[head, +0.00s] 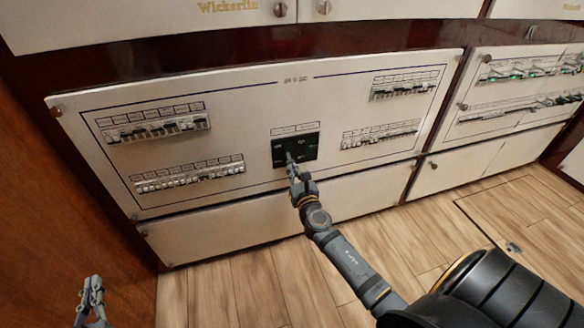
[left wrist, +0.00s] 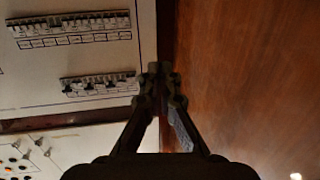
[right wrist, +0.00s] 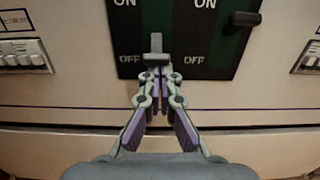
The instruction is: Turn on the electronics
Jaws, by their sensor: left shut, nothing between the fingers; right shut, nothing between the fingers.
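A dark green switch block (head: 296,150) sits in the middle of the white breaker panel (head: 250,110). In the right wrist view its left lever (right wrist: 156,45) is level with an OFF label, and its right lever (right wrist: 245,18) is nearer the height of the ON labels. My right gripper (head: 292,163) is shut and empty, its tips (right wrist: 158,78) right at the lower end of the left lever; I cannot tell whether they touch. My left gripper (head: 93,290) is shut and empty at the lower left, away from the block; it also shows in the left wrist view (left wrist: 160,75).
Rows of small breakers stand at upper left (head: 155,124), lower left (head: 188,174), upper right (head: 405,85) and lower right (head: 380,133). Another panel with green lights (head: 525,68) is at the right. A brown wooden wall (head: 50,180) bounds the left; wooden floor lies below.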

